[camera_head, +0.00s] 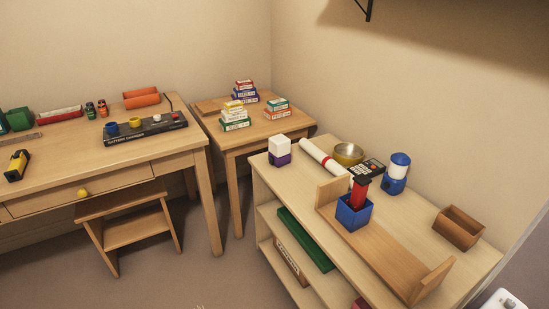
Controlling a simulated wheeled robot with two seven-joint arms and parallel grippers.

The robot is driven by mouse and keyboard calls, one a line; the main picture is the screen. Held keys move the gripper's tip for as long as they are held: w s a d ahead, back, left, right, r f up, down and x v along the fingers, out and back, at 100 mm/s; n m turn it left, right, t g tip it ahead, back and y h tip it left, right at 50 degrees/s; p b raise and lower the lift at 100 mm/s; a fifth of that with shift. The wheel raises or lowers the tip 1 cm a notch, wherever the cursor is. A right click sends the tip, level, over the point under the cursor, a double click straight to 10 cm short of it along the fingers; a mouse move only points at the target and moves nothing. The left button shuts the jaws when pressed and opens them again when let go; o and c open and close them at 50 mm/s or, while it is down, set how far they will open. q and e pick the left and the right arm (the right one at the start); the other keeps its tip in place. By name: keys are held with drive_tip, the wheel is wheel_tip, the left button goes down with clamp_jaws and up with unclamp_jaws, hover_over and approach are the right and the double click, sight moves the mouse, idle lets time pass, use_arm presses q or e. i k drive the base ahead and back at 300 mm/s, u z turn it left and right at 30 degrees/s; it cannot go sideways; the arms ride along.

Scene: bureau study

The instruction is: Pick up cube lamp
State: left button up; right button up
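A cube lamp (279,150), a white block on a purple base, stands upright near the back left corner of the low shelf unit's top (290,180). Neither of my grippers shows in the head view.
The shelf top also holds a brass bowl (349,154), a black remote (367,167), a blue-and-white lantern (397,172), a blue box (354,213) on a wooden book rack (386,254), and a brown holder (458,229). A desk (60,170) and a stool (120,207) stand left.

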sight(279, 145)
drive_tip(key=u, duration=0.5)
drive_tip(key=i, duration=1.8)
drive_tip(key=z, duration=0.15)
